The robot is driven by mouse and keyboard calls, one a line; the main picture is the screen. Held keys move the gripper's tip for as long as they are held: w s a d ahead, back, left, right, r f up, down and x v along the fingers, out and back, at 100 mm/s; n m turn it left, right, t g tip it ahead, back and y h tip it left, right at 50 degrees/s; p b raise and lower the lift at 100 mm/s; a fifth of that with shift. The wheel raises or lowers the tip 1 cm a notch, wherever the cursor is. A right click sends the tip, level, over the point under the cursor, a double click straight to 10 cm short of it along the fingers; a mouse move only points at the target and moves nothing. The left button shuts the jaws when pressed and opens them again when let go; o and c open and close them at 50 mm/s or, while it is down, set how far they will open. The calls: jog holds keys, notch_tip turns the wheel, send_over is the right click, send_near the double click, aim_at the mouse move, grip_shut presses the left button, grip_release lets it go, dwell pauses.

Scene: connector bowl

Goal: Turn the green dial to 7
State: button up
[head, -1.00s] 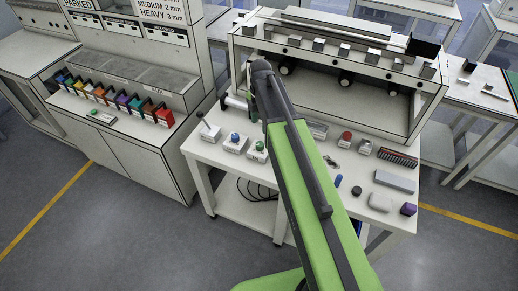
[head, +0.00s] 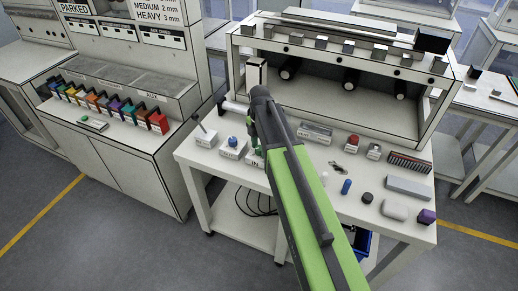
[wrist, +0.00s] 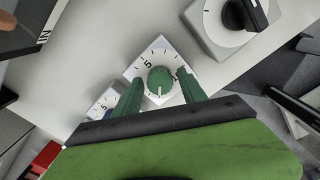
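The green dial (wrist: 159,80) is a round knob on a white square plate with black tick marks and numbers, in the middle of the wrist view. A pale line on the knob points toward the bottom of that view. Which number it marks is not readable. My gripper (wrist: 160,78) is open, with one green finger on each side of the knob. I see gaps between fingers and knob; the height between them is unclear. In the head view my gripper is mostly hidden behind my arm, over the green dial's box (head: 254,160), which is largely covered.
A blue dial (head: 233,141) on a white box stands just left of the green dial's box, with a lever box (head: 203,135) farther left. A red knob box (head: 352,143) and several loose items lie to the right. A shelf unit (head: 340,85) stands behind.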

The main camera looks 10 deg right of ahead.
grip_shut()
